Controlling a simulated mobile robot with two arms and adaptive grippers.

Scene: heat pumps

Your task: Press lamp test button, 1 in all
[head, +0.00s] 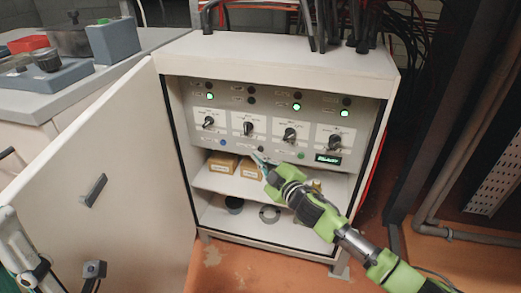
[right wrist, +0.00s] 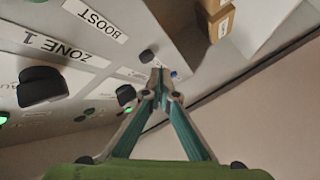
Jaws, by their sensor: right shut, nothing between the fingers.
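The control panel (head: 262,118) is inside the open grey cabinet. Along its lower edge are a blue button (head: 222,142), a dark button (head: 261,150) and a small lit display (head: 328,159). I cannot read which label marks the lamp test. My right gripper (head: 257,159) is shut and empty, its tips close to the panel's lower edge by the dark button. Contact cannot be told.
The cabinet door (head: 110,180) stands open at the left. Rotary knobs (head: 248,128) and green lamps sit above the button row. Yellow-brown boxes (head: 222,162) stand on the shelf below the panel. Black cables (head: 335,25) rise from the cabinet top.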

